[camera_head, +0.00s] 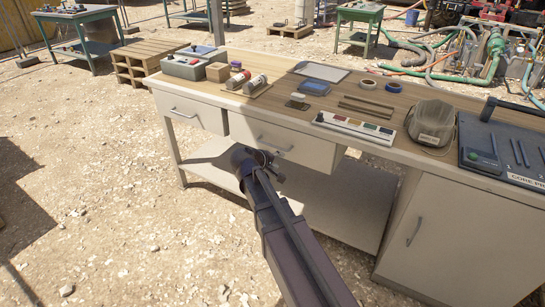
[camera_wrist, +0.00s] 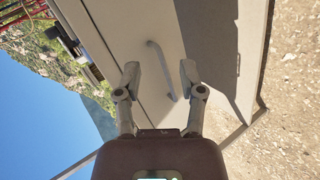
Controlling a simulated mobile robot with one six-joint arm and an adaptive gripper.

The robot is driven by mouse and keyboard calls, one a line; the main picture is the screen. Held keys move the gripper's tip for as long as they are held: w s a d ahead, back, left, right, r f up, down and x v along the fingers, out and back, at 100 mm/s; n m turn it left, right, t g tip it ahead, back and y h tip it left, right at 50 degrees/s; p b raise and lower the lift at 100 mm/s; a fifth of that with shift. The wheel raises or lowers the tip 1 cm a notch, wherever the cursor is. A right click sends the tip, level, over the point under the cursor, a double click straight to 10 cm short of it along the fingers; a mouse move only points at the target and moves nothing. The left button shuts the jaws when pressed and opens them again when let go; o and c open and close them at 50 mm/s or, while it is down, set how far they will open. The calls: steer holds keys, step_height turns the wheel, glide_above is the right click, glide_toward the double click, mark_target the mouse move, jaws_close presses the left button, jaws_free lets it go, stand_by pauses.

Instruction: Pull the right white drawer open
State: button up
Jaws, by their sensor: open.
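The right white drawer (camera_head: 315,147) is under the bench top in the head view, with its front roughly in line with the bench front. Its grey bar handle (camera_head: 284,149) is partly behind my gripper (camera_head: 268,160). In the wrist view, turned on its side, the handle (camera_wrist: 161,62) shows between the two spread fingers of my gripper (camera_wrist: 158,75), against the pale drawer front (camera_wrist: 145,20). The fingers are open and hold nothing. Whether they touch the handle or stop short of it, I cannot tell.
The left white drawer (camera_head: 195,112) sits beside it. A lower shelf (camera_head: 325,205) lies beneath, and a cabinet door (camera_head: 445,240) stands to the right. Tools, tape rolls and a cap (camera_head: 433,123) rest on the bench top. Gravel ground (camera_head: 110,210) in front is clear.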

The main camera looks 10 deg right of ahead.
mark_target(273, 146)
steer(key=w+a+f+n+t+h+b, duration=0.1)
steer(key=w+a+f+n+t+b, duration=0.2)
steer(key=w+a+b, duration=0.4)
steer(key=shift+a+f+n+t+b, duration=0.15)
steer(key=shift+f+n+t+b, duration=0.3)
steer(key=shift+t+b, duration=0.3)
steer(key=shift+r, duration=0.1)
steer(key=b+x, duration=0.2)
steer(key=x, duration=1.1)
steer(key=shift+w+d+b, duration=0.25)
steer(key=shift+d+b, duration=0.05)
steer(key=shift+d, duration=0.05)
jaws_close()
